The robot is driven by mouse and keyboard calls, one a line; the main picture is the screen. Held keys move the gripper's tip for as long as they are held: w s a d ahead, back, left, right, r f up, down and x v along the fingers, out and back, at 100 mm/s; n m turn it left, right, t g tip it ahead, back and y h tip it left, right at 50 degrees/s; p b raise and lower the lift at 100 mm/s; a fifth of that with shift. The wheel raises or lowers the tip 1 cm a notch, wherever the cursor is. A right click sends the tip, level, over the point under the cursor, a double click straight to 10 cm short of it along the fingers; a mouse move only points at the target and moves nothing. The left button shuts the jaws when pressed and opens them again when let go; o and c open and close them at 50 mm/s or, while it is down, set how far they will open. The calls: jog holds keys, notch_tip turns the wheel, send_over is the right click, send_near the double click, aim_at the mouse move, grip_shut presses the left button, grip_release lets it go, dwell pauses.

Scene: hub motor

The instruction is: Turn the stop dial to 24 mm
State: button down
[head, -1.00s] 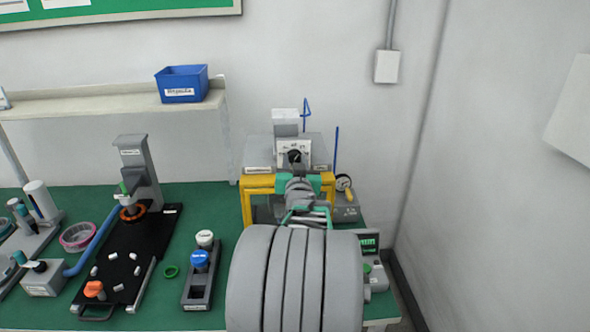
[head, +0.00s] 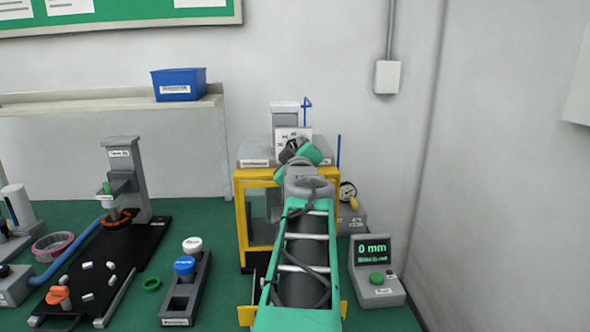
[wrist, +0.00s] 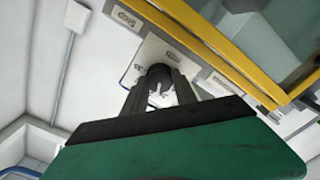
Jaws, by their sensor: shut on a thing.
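The stop dial is a dark round knob (wrist: 159,72) on a white plate (wrist: 140,66) with small markings, on the yellow-framed machine. In the wrist view my gripper (wrist: 160,88) has one dark finger on each side of the knob and is shut on it. The markings are too small and tilted to read a setting. In the head view the upper part of the plate (head: 285,133) shows, while my wrist and gripper (head: 292,150) hide the knob.
The yellow-framed machine (head: 241,215) stands behind my arm. A grey display unit (head: 381,283) at right reads 0 mm. A pressure gauge (head: 347,191) and a blue rod stand beside the machine. At left are a stand with blue and white caps (head: 184,266) and a black fixture board (head: 145,240).

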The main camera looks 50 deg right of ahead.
jog(key=n+b, duration=0.2)
jog(key=b, duration=0.1)
jog(key=shift+f+n, duration=0.15)
jog(key=shift+n, duration=0.25)
jog(key=shift+n+b, duration=0.4)
jog(key=shift+r, duration=0.25)
jog(key=c, duration=1)
grip_release()
jog(key=shift+f, duration=0.1)
jog(key=b+v, duration=0.1)
jog(key=v, duration=0.6)
jog(key=shift+s+a, duration=0.2)
jog(key=shift+a, duration=0.1)
